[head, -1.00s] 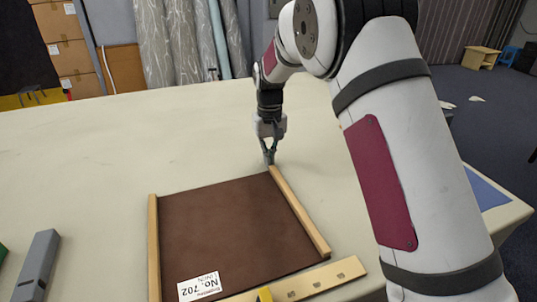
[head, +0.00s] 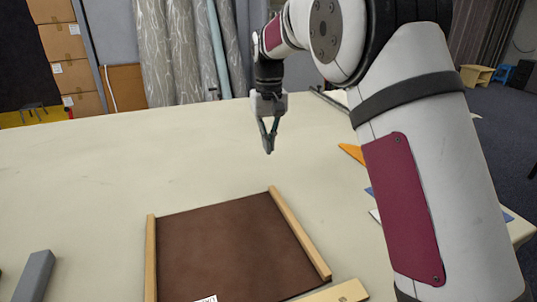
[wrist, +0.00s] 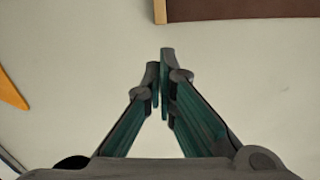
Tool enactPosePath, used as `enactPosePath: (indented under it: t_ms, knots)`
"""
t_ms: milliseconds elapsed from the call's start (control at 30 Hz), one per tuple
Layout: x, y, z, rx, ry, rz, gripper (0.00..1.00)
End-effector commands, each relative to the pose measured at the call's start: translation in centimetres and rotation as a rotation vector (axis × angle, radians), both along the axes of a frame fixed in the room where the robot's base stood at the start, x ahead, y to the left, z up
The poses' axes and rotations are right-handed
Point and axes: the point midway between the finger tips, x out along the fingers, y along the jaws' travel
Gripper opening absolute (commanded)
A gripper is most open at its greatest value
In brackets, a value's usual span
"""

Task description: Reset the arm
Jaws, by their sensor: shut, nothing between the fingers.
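My gripper (head: 269,150) hangs above the cloth table (head: 90,165), beyond the far right corner of a brown board with wooden side strips. Its fingers point down and are shut with nothing between them. In the wrist view my gripper (wrist: 160,75) also shows its fingertips together over bare cloth. My arm comes in from the right and hides part of the table's right side.
The brown board (head: 225,245) lies at the front middle, with wooden strips (head: 300,235) along its sides. A grey block (head: 35,275) lies at the front left. An orange piece (head: 351,152) lies right of my gripper. The table's left and far middle are clear.

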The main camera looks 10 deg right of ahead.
Motion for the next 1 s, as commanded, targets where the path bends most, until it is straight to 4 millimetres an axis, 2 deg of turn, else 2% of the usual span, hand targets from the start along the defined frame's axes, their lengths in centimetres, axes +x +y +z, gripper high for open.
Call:
enactPosePath:
  t_ms: [167,267,400,600,800,1000]
  knots:
    - [-1.2,-0.7,2.2,0.006,-0.013,-0.008,0.00]
    - [-3.5,-1.8,4.8,0.016,-0.035,-0.022,0.00]
    - [-8.1,-3.7,8.8,0.031,-0.076,-0.045,0.00]
    - [-15.5,-6.2,12.9,0.046,-0.137,-0.073,0.00]
    - [-23.4,-8.0,15.2,0.051,-0.198,-0.097,0.00]
    - [-31.2,-9.4,15.7,0.049,-0.261,-0.118,0.00]
